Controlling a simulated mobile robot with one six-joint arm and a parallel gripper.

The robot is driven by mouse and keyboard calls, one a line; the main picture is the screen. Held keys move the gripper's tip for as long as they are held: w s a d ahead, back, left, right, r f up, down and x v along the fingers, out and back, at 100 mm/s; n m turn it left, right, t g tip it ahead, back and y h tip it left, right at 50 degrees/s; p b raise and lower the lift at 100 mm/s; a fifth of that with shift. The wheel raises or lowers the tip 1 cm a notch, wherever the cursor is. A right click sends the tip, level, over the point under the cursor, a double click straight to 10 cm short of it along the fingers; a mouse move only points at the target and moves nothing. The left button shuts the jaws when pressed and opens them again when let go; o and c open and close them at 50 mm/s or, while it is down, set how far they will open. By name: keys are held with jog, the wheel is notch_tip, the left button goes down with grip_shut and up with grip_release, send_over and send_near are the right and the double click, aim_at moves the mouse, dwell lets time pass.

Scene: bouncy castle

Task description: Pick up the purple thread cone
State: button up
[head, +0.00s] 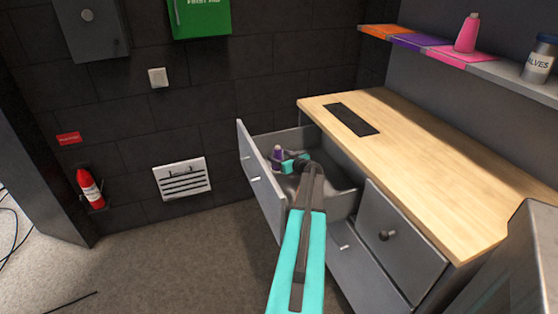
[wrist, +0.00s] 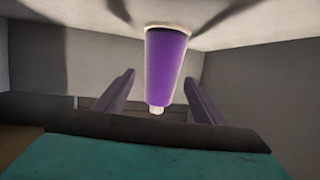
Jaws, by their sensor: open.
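The purple thread cone (head: 277,154) stands inside the open drawer (head: 262,180) of the desk, near its left side in the head view. In the wrist view the purple thread cone (wrist: 165,67) appears upside down, between the two fingers and beyond their base. My gripper (head: 291,165) reaches into the drawer just right of the cone. In the wrist view my gripper (wrist: 158,92) has its fingers apart, one on each side of the cone with gaps showing. I cannot tell whether either finger touches it.
The drawer's grey walls surround my gripper closely. The wooden desktop (head: 420,150) lies to the right, with a dark inset panel (head: 352,119). A shelf above holds a pink cone (head: 467,33) and a jar (head: 539,60). A fire extinguisher (head: 89,188) is at the left wall.

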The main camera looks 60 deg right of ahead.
jog(key=shift+c, duration=0.2)
jog(key=c, duration=1.2)
jog(key=shift+c, duration=0.2)
jog(key=shift+r, duration=0.1)
notch_tip(320, 180, up, 10)
jog(key=shift+f+p, duration=0.1)
jog(key=shift+p, duration=0.4)
